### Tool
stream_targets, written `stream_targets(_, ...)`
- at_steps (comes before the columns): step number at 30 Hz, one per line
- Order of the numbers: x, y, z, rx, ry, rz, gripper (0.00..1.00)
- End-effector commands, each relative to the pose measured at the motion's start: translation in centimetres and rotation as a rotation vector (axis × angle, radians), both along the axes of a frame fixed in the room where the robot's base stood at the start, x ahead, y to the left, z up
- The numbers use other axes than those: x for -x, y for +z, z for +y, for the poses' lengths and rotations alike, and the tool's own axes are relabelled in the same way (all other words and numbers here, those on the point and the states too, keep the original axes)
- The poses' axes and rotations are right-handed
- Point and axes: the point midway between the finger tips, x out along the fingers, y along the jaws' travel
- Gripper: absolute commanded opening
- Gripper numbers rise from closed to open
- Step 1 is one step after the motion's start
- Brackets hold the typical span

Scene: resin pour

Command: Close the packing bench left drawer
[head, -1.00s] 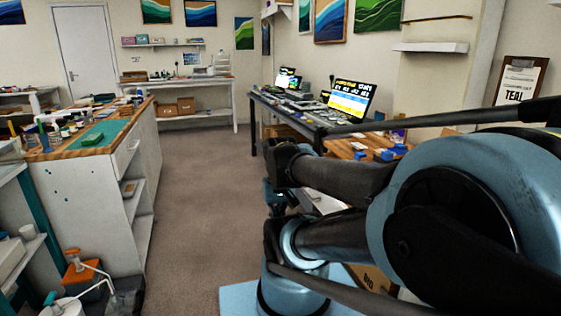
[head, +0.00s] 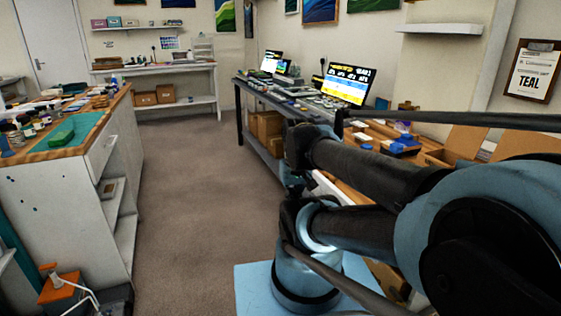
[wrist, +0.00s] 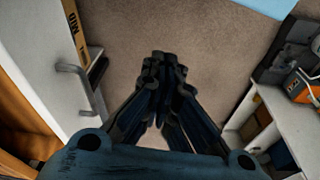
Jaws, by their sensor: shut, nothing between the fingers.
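The packing bench (head: 345,150) is the wood-topped bench at right in the head view, partly hidden behind my arm. A white drawer front (wrist: 45,50) with a grey bar handle (wrist: 85,88) is at the left of the wrist view. I cannot tell from these views how far the drawer stands out. My gripper (wrist: 160,68) is shut and empty, pointing down over the floor to the right of the handle, apart from it.
A white cabinet (head: 70,195) with a green mat (head: 75,132) stands at left. A dark table with laptops (head: 345,88) is behind the bench. The carpet aisle (head: 190,190) is clear.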

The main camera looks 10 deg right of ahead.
Motion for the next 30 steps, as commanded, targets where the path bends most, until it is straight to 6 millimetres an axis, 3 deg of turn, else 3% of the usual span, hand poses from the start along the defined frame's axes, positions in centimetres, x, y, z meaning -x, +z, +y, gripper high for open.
stream_targets(8, -4.0, 3.4, -0.5, 0.084, 0.224, 0.031, 0.0)
stream_targets(18, -11.4, 7.1, -0.8, 0.218, 0.595, 0.098, 0.0)
stream_targets(30, -21.5, 8.7, 0.0, 0.352, 1.023, 0.203, 0.0)
